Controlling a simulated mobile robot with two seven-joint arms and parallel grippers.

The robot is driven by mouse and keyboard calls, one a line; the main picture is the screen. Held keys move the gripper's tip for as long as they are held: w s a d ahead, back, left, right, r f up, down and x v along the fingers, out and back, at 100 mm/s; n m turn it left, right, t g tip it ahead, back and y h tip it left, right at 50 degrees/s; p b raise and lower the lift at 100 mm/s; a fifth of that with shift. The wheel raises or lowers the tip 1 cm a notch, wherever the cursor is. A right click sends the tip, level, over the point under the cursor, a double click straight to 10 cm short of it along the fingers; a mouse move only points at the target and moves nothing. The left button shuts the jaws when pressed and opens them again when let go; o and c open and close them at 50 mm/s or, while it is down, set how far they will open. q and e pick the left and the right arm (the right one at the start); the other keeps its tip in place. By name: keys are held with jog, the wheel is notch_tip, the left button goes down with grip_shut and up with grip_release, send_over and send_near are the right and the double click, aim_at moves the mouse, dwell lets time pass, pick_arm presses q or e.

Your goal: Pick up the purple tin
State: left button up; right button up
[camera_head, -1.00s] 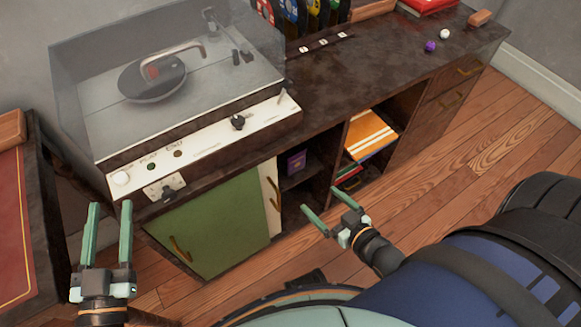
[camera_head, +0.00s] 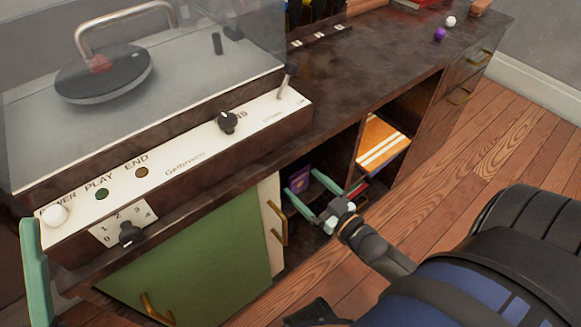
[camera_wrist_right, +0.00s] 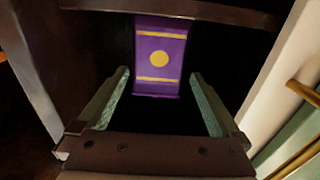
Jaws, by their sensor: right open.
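The purple tin (camera_head: 299,180) stands upright in the dark open compartment of the cabinet. In the right wrist view the tin (camera_wrist_right: 160,58) shows a yellow disc and yellow bands, just beyond and between the fingertips. My right gripper (camera_head: 304,184) is open at the compartment's mouth, its fingers pointing at the tin with nothing visible between them. Its fingers also show on both sides in the wrist view (camera_wrist_right: 161,75). Of my left gripper, only one finger (camera_head: 36,270) shows at the left edge; the rest is out of frame.
A green door (camera_head: 190,250) with brass handles is left of the compartment. Orange striped books (camera_head: 382,143) lie in the compartment to the right. A record player (camera_head: 120,75) and small balls stand on the cabinet top. A shelf edge (camera_wrist_right: 170,10) crosses above the tin.

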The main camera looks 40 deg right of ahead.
jog(key=w+b, duration=0.1)
jog(key=w, duration=0.2)
jog(key=w+b, duration=0.1)
jog(key=w, duration=0.2)
jog(key=shift+w+a+r, duration=0.2)
jog(key=shift+c, duration=0.2)
grip_shut()
dwell(0.4)
